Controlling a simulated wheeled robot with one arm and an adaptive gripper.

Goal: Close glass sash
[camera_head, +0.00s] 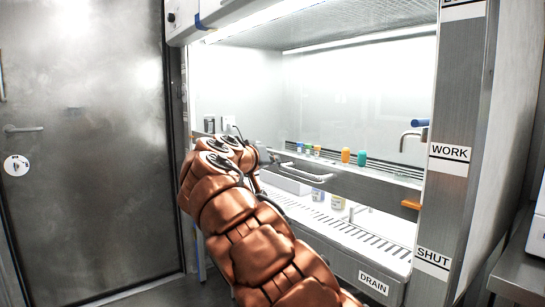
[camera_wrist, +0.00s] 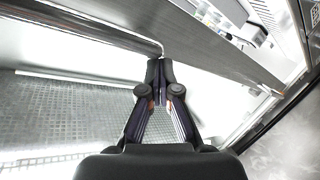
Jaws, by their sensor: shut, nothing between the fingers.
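The glass sash (camera_head: 350,130) is a clear pane in the front of the lit cabinet. Its grey metal bottom rail (camera_head: 370,184) stands between the WORK label (camera_head: 450,153) and the SHUT label (camera_head: 433,259), with an open gap below. A silver bar handle (camera_head: 305,174) is on the rail's front. My gripper is mostly hidden behind my copper-coloured arm in the head view, near the rail's left part. In the wrist view my gripper (camera_wrist: 160,68) is shut and empty, its tips close to a metal bar along the rail (camera_wrist: 225,62). I cannot tell whether they touch.
An orange marker (camera_head: 411,204) sits at the rail's right end. Coloured bottles (camera_head: 346,155) show through the glass, and more containers (camera_head: 337,202) stand below the rail. The DRAIN label (camera_head: 373,283) is on the cabinet front. A metal door (camera_head: 85,150) is at left, a bench (camera_head: 520,270) at right.

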